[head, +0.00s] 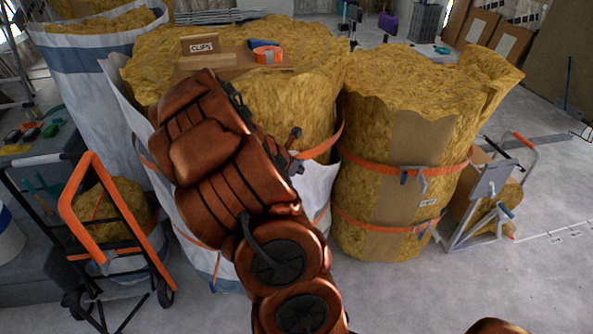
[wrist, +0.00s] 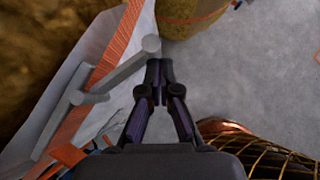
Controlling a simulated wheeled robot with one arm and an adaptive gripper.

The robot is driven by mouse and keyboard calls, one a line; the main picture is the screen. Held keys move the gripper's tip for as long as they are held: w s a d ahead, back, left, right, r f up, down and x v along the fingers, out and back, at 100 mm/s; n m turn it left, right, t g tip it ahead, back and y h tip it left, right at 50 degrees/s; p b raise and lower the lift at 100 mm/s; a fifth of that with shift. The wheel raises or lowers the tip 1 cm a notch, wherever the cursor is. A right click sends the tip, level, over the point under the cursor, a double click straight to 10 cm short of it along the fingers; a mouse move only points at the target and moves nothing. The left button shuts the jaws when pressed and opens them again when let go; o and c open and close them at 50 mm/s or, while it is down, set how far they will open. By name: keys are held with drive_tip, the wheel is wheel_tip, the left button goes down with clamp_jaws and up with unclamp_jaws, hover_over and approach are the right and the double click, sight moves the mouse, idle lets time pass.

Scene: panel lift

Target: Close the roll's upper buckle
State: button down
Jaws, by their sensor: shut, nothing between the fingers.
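In the wrist view an orange strap (wrist: 105,55) runs around the white-wrapped roll. A grey buckle lever (wrist: 118,75) with a round bar end stands out from the strap. My gripper (wrist: 160,70) is shut and empty, its tips just right of the bar end; I cannot tell if they touch. In the head view my gripper (head: 293,150) is at the right side of the wrapped roll (head: 318,188), by its upper strap (head: 325,147). My arm hides most of that roll's front and its buckle. The bare roll on the right carries an upper buckle (head: 415,178) and a lower buckle (head: 422,228).
A wooden board with a CLIPS block (head: 201,46) and an orange tape roll (head: 267,55) lies on the wrapped roll. An orange-framed cart (head: 88,190) stands left. A grey stand (head: 485,200) stands right.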

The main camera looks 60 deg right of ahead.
drive_tip(key=shift+s+d+r, duration=0.1)
drive_tip(key=shift+d, duration=0.05)
idle(0.5)
drive_tip(key=p+v, duration=0.5)
drive_tip(key=v, duration=0.5)
drive_tip(key=shift+s+p, duration=0.4)
drive_tip(key=shift+s, duration=0.2)
